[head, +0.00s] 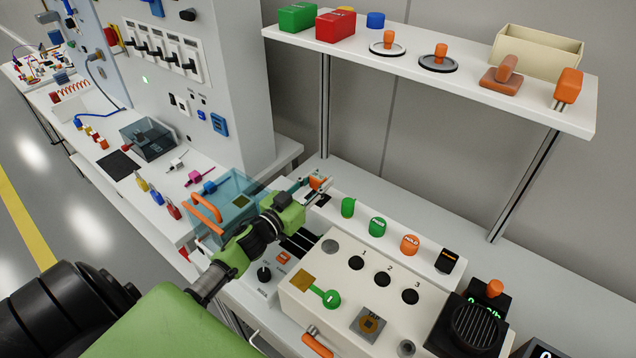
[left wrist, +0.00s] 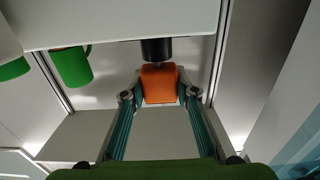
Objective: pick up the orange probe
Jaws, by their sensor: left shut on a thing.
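My left gripper (head: 312,186) is at the left end of a raised white strip behind the cream panel. Its fingers are shut on the orange probe (head: 318,183). In the left wrist view the probe's orange block (left wrist: 159,86) sits between the two fingertips (left wrist: 160,92). A black cylindrical part (left wrist: 156,50) adjoins the block there; whether it sits in the strip or hangs free cannot be told. My right gripper is in neither view.
Green pieces (head: 348,207), an orange piece (head: 409,244) and a black piece (head: 447,261) line the strip to the right. The cream panel (head: 340,285) is in front. A transparent blue box (head: 236,205) lies beside my left arm. A shelf (head: 470,85) overhangs behind.

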